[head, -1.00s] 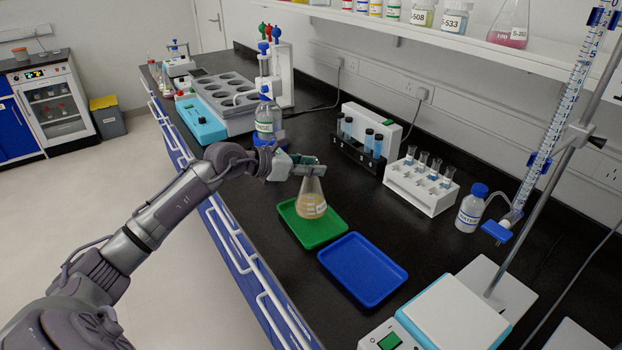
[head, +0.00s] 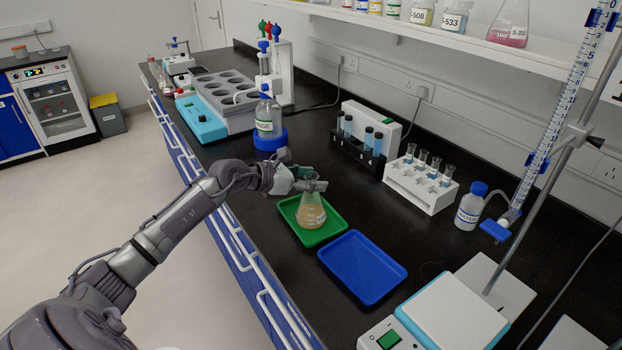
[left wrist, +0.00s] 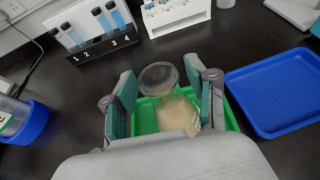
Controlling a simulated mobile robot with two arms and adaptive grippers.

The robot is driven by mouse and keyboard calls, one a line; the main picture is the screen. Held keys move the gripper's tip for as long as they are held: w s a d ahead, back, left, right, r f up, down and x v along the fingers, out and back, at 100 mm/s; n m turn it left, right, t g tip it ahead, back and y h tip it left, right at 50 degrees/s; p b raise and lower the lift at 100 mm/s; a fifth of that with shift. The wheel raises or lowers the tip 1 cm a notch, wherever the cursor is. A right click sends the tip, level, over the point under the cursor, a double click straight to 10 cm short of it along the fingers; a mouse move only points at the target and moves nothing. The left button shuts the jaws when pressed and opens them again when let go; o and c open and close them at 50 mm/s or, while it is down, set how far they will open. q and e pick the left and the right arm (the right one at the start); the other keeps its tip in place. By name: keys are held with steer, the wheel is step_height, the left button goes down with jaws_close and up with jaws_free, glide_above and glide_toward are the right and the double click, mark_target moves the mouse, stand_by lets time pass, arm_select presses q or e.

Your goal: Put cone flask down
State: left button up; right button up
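The cone flask (head: 312,212) holds a cloudy tan liquid and stands upright on the green tray (head: 290,208). In the left wrist view the flask (left wrist: 175,112) sits between my two fingers, its round mouth facing the camera. My left gripper (head: 306,184) is at the flask's neck. In the left wrist view this gripper (left wrist: 166,90) is open, its fingers standing apart on either side with gaps beside the flask's mouth. My right gripper is not in view.
A blue tray (head: 362,268) lies right of the green one. A bottle in a blue ring (head: 269,140) stands behind my gripper. A black tube rack (head: 357,158) and a white rack (head: 420,187) stand farther back. Bare black bench lies between the trays and the racks.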

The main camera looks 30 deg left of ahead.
arm_select(q)
steer(key=shift+r, duration=0.1)
steer(key=shift+s+a+r, duration=0.1)
steer(key=b+v, duration=0.2)
steer(key=v, duration=0.9)
steer(key=shift+s+r, duration=0.25)
steer(key=shift+s, duration=0.05)
steer(key=shift+a, duration=0.1)
